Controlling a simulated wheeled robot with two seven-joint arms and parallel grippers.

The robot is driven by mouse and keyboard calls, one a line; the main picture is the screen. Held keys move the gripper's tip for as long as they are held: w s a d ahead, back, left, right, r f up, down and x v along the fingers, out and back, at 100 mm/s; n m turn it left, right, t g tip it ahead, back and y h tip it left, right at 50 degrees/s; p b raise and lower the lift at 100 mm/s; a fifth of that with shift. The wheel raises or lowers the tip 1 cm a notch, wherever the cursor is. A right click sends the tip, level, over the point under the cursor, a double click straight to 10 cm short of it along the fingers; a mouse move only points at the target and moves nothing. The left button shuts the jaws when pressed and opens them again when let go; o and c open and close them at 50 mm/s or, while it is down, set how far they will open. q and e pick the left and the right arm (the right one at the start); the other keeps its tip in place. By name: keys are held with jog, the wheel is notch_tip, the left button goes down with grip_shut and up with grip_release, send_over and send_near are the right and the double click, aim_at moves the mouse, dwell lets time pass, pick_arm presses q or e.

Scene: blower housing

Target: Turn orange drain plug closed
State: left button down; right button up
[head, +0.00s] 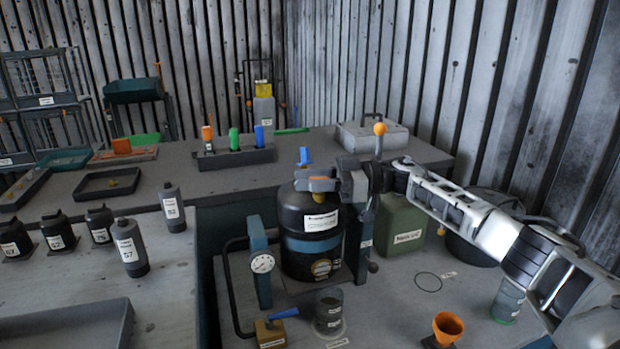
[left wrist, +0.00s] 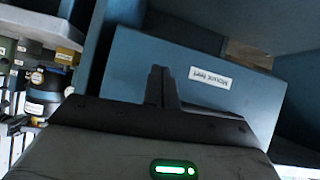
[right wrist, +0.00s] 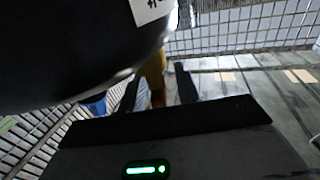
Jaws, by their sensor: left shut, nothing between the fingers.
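A black tank-like housing (head: 308,225) with a blue band stands on the right bench. My right gripper (head: 338,182) is at the housing's top, beside this piece. In the right wrist view, my right gripper (right wrist: 158,88) has its fingers apart. A yellow-orange part (right wrist: 153,70) shows between or just beyond them, below the dark housing (right wrist: 70,45); contact is unclear. My left gripper (left wrist: 160,72) is shut and empty, facing a blue box labelled "Mount feet" (left wrist: 240,98).
A pressure gauge (head: 262,263) on a blue post and a blue-handled valve (head: 272,330) stand left of and before the housing. A green can (head: 400,225) stands behind right, an orange funnel (head: 447,325) front right. Dark bottles (head: 130,248) stand on the left bench.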

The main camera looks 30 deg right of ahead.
grip_shut()
